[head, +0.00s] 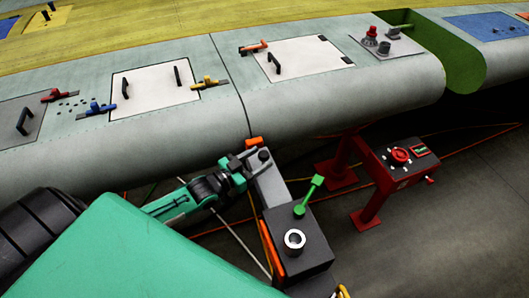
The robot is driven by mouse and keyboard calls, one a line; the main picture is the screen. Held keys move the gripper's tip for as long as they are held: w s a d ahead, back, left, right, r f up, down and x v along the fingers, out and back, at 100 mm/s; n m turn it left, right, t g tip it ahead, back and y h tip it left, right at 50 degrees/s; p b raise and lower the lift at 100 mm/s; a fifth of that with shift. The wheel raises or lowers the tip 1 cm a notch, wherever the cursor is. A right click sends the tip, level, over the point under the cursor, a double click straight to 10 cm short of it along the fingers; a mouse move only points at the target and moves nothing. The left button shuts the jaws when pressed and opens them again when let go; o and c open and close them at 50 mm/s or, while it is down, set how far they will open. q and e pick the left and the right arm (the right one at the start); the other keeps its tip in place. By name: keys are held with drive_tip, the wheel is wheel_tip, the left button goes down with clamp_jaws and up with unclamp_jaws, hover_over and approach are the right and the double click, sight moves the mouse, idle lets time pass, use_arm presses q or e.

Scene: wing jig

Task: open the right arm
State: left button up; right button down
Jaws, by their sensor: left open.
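My left gripper (248,161) is at the end of my green and black arm, which comes in from the lower left. It is open, and its dark fingers are beside the upper end of a grey bar with an orange cap (254,142). I cannot tell whether they touch it. The bar rises behind a dark box (306,249) with a green lever (309,195), a silver ring (294,240) and an orange strip on its left side. My right arm and right gripper are not in view.
The grey-green wing (330,95) spans the back, with white hatch panels (155,87), black handles and coloured latches. A red stand (405,165) with a red knob is at the right. Cables lie on the dark floor. Floor at the lower right is clear.

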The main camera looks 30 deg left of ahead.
use_arm(q)
drive_tip(key=shift+p+x, duration=0.3)
drive_tip(key=shift+x, duration=1.2)
drive_tip(key=shift+c, duration=0.2)
clamp_jaws()
